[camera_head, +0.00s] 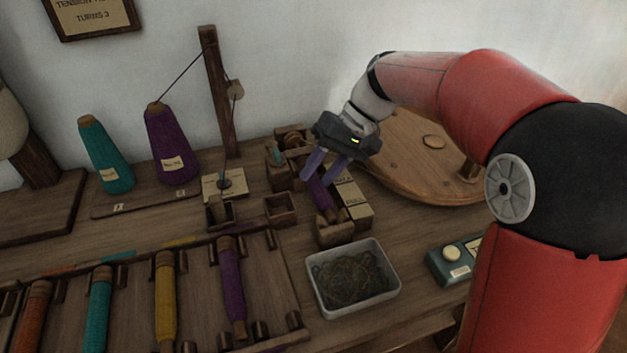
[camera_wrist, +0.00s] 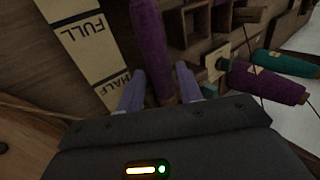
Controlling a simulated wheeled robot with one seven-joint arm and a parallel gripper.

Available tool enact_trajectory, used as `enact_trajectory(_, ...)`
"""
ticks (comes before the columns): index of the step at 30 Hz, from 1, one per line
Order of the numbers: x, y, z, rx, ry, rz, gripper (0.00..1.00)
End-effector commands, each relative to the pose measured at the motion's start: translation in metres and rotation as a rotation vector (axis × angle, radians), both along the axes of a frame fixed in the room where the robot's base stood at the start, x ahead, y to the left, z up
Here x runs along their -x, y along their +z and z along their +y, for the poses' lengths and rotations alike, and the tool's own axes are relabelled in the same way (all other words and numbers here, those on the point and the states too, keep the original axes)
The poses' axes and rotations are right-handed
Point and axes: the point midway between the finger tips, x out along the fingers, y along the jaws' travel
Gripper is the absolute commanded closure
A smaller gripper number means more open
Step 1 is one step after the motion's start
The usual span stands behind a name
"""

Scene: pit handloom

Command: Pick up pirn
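A purple pirn (camera_head: 321,194) lies in a wooden holder beside a pale gauge card (camera_head: 353,198). In the wrist view the purple pirn (camera_wrist: 149,38) runs from the top edge down to between my fingers. My gripper (camera_head: 318,172) is open above the holder, pointing down. In the wrist view its two pale fingers (camera_wrist: 160,84) stand on either side of the pirn's brown end, with gaps visible. Whether the fingertips reach down to the pirn's level I cannot tell. My fingers partly hide the pirn in the head view.
A rack (camera_head: 198,300) at the left front holds several coloured pirns. A grey bin of tangled thread (camera_head: 352,278) stands in front of the holder. Teal (camera_head: 106,155) and purple (camera_head: 171,145) cones and a wooden post (camera_head: 217,90) stand behind left. A round wooden board (camera_head: 415,165) is at right.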

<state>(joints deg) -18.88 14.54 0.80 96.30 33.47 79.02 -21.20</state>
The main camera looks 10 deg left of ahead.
Motion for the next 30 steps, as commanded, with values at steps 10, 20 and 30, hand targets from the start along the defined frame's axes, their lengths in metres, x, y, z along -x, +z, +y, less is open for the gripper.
enact_trajectory(10, 0.0022, -0.0069, 0.0035, 0.0, -0.001, -0.001, 0.67)
enact_trajectory(20, 0.0022, -0.0067, 0.0034, 0.001, -0.001, -0.002, 0.98)
enact_trajectory(30, 0.0019, 0.0008, 0.0036, 0.0, 0.0, -0.002, 0.98)
